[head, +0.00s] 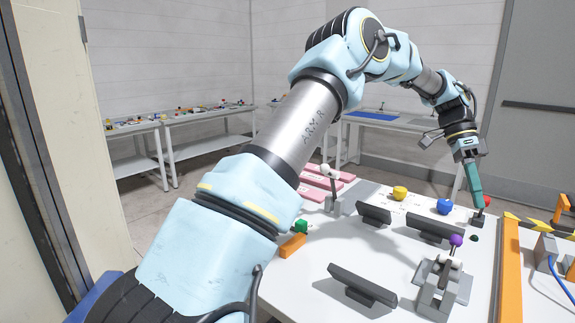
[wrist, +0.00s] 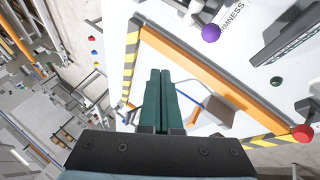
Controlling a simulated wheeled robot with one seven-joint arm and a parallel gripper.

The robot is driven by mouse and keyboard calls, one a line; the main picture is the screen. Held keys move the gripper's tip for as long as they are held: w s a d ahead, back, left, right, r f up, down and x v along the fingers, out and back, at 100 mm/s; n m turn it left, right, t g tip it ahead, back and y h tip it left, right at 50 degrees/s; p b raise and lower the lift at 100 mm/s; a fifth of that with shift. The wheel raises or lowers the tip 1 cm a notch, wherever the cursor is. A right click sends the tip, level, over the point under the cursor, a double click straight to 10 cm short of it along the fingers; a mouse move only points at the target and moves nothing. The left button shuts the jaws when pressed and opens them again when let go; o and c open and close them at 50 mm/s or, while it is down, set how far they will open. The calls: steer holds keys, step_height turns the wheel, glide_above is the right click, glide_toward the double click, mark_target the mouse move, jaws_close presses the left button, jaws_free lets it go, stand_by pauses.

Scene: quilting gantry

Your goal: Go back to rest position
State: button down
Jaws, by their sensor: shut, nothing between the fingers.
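My gripper (head: 478,204) reaches over the far right part of the white table (head: 400,262), its teal fingers pointing down. In the wrist view my gripper (wrist: 160,72) shows its two dark green fingers side by side, shut with nothing between them. In the head view the fingertips overlap a red knob (head: 487,201). In the wrist view that red knob (wrist: 302,133) lies well to the right of the fingers, apart from them. The fingers there point over the table's orange edge bar (wrist: 190,67).
A purple-knobbed lever (head: 456,241), a blue knob (head: 444,206), a yellow knob (head: 400,193) and several dark tilted panels (head: 362,285) stand on the table. A green block (head: 300,227) and an orange block (head: 292,246) lie at its left. Side benches (head: 205,113) line the back wall.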

steer(key=w+a+f+n+t, duration=0.25)
steer(key=a+n, duration=0.25)
steer(key=a, duration=0.7)
steer(key=w+a+f+n+t, duration=0.25)
steer(key=w+a+n, duration=0.2)
steer(key=a, duration=0.65)
steer(key=s+a+n+t, duration=0.1)
steer(key=s+a+n, duration=0.2)
steer(key=a, duration=0.5)
steer(key=s+a+f+n+t, duration=0.1)
steer(key=s+a+n, duration=0.2)
steer(key=a, duration=0.5)
steer(key=s+a+f+n+t+y, duration=0.1)
steer(key=s+a+n, duration=0.3)
steer(key=a, duration=0.4)
steer(key=shift+a+f+n, duration=0.15)
steer(key=shift+f+n, duration=0.1)
steer(key=shift+n, duration=0.5)
steer(key=c, duration=1.5)
jaws_free()
